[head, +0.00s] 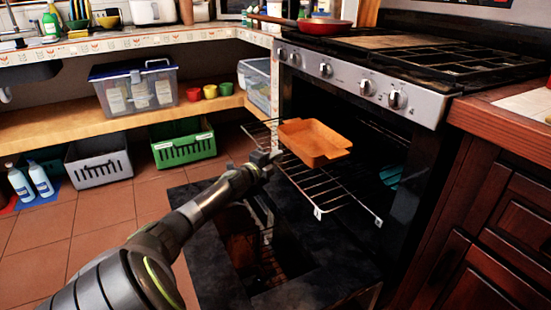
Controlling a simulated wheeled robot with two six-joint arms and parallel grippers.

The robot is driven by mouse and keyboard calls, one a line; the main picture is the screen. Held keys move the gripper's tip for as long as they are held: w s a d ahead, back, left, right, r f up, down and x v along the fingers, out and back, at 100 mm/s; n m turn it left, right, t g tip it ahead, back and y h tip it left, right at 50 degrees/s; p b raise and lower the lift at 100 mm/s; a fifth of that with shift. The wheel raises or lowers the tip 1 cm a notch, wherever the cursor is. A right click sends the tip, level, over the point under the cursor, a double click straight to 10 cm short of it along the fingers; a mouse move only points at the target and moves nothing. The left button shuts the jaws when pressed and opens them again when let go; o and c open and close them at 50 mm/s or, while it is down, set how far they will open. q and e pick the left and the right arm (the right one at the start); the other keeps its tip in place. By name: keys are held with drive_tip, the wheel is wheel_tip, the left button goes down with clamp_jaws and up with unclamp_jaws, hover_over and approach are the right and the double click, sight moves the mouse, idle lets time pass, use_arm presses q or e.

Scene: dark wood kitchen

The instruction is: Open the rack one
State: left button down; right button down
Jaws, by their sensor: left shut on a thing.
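The oven rack (325,188), a wire shelf, sticks out of the open oven above the lowered oven door. An orange baking dish (312,145) sits on it. My left gripper (268,156) reaches in from the left and is shut on the rack's outer edge; the exact contact is small and dark. The inside of the oven is dark, so the rack's back part is hard to see. My right gripper is not in view.
The dark oven door (315,292) lies open below the rack. A stovetop with a red pan (318,26) is above. Wooden drawers (510,215) stand close on the right. A green crate (183,145) and a grey crate (98,162) are at left; tiled floor is clear before them.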

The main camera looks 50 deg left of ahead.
use_arm(q)
drive_tip(key=c, duration=1.6)
unclamp_jaws()
drive_tip(key=shift+o, duration=0.2)
